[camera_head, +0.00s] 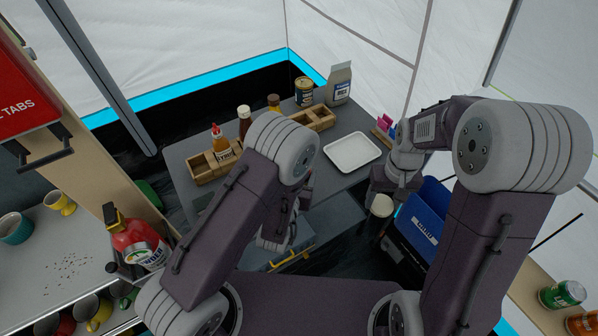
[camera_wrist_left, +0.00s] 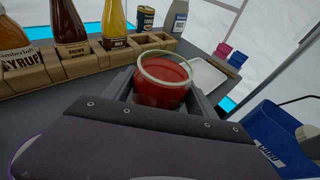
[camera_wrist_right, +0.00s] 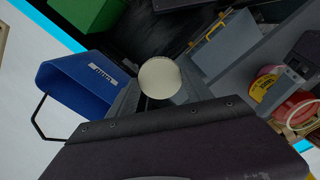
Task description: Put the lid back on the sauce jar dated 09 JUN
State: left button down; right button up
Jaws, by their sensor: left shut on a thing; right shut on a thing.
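An open glass jar of red sauce (camera_wrist_left: 163,82) stands upright between the fingers of my left gripper (camera_wrist_left: 165,98). Its pale rim is bare, and no date shows on it. In the head view my left arm hides this jar. My right gripper (camera_wrist_right: 152,95) is shut on a round cream lid (camera_wrist_right: 160,78), seen face-on in the right wrist view. The lid also shows in the head view (camera_head: 381,205), beside the blue bin and well to the right of my left gripper. Something dark lies below it; whether that is a jar body I cannot tell.
A wooden rack (camera_head: 212,168) with sauce bottles stands on the grey table (camera_head: 180,160). A white tray (camera_head: 352,152) lies to its right. A blue bin (camera_head: 424,215) is close to my right gripper. A grey box with a yellow handle (camera_head: 290,262) stands lower down.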

jog(key=w+a+r+n, duration=0.4)
jog(key=w+a+r, duration=0.6)
jog(key=a+r+n, duration=0.1)
jog(key=a+n, duration=0.1)
jog(key=a, duration=1.1)
jog(key=shift+s+r+n, duration=0.35)
jog(key=shift+r+n, duration=0.05)
jog(key=shift+f, duration=2.05)
jog(key=shift+d, duration=0.1)
jog(key=shift+f, duration=0.85)
